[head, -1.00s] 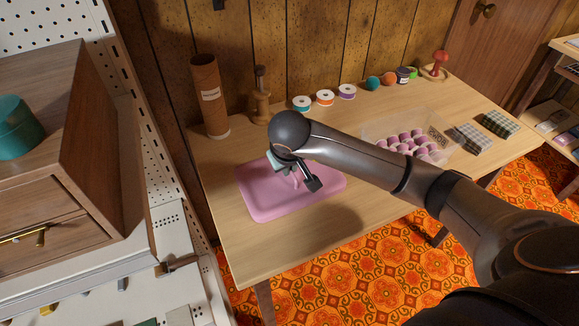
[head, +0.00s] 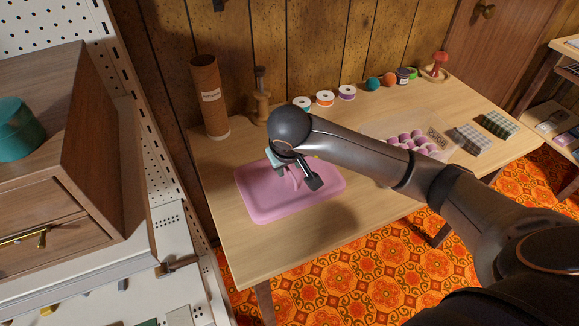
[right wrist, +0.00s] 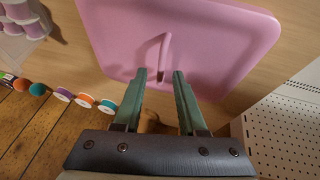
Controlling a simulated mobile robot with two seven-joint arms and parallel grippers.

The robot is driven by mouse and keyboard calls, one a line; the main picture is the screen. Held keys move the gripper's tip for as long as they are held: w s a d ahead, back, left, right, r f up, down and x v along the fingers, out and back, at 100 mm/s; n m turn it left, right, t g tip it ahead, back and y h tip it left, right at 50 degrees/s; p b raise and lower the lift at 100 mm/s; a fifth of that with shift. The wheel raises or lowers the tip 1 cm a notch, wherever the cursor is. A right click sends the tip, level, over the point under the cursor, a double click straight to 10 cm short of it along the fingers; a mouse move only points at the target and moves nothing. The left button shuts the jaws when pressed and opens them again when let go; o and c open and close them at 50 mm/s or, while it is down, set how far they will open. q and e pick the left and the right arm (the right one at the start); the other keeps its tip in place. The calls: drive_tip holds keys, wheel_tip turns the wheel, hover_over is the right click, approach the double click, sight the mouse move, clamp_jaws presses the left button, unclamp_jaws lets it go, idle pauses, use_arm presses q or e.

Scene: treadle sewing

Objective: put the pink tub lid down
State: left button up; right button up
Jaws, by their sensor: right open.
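The pink tub lid (head: 260,200) lies flat on the left part of the wooden table in the head view. It also fills the top of the right wrist view (right wrist: 225,40), with its raised handle (right wrist: 152,55) in the middle. My right gripper (head: 293,177) is over the lid in the head view. In the right wrist view its two green fingers (right wrist: 163,75) are apart, with the handle just beyond and between their tips and nothing held. Part of the lid is hidden by my right arm. My left gripper is not in view.
A clear tub (head: 440,153) with several pink spools stands at the right of the table (head: 340,225). A cardboard tube (head: 211,105), thread spools (head: 325,98) and balls (head: 373,83) line the back. Fabric stacks (head: 472,139) lie far right. The front left of the table is bare.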

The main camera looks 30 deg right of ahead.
drive_tip(key=p+v, duration=0.1)
drive_tip(key=v, duration=0.9)
drive_tip(key=shift+f, duration=0.15)
